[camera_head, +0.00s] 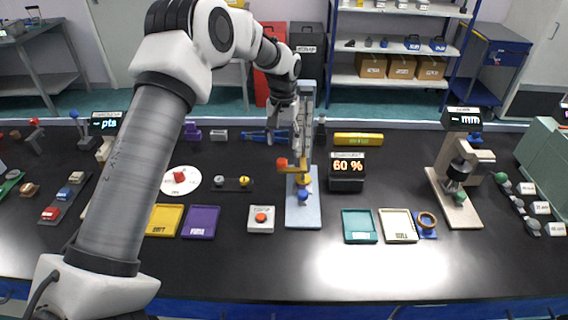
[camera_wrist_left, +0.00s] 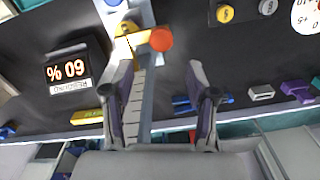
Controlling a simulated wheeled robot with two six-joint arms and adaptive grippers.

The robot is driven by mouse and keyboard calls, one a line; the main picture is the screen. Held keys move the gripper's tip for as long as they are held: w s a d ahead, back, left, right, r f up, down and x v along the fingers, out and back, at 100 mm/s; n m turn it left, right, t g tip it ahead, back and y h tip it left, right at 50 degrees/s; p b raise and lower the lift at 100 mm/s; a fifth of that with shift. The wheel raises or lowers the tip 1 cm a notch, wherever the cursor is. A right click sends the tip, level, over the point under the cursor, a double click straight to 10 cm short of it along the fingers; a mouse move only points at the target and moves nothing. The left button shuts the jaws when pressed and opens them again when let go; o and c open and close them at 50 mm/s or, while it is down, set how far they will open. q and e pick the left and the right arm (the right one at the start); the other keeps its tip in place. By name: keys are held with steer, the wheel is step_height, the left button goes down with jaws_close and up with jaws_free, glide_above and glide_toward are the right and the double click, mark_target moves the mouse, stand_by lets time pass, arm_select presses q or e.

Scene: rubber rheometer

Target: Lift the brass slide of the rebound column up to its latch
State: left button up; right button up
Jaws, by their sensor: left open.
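The rebound column (camera_head: 308,100) stands on a pale blue base (camera_head: 303,212) in the middle of the bench. Its brass slide (camera_head: 296,169) sits low on the column, with an orange-red knob (camera_head: 282,162) sticking out to the left. In the left wrist view the slide (camera_wrist_left: 128,44) and its knob (camera_wrist_left: 161,39) lie just beyond my fingertips. In the head view the gripper (camera_head: 281,132) is above the slide, close to the column. The latch cannot be made out.
A display reading 60 % (camera_head: 347,166) stands just right of the column. A blue knob (camera_head: 303,195) is on the column base. A button box (camera_head: 261,218) and purple tray (camera_head: 201,222) lie front left; a teal tray (camera_head: 359,226) lies front right. The front bench strip is clear.

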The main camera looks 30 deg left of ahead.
mark_target(283, 159)
arm_select(q)
steer(key=f, duration=0.2)
steer(key=f+p, duration=0.1)
steer(key=f, duration=0.1)
steer(key=f+p, duration=0.1)
steer(key=f, duration=0.1)
steer(key=shift+s, duration=0.35)
steer(key=shift+w+f, duration=0.25)
steer(key=shift+f, duration=0.15)
steer(key=shift+s+r, duration=0.15)
jaws_close()
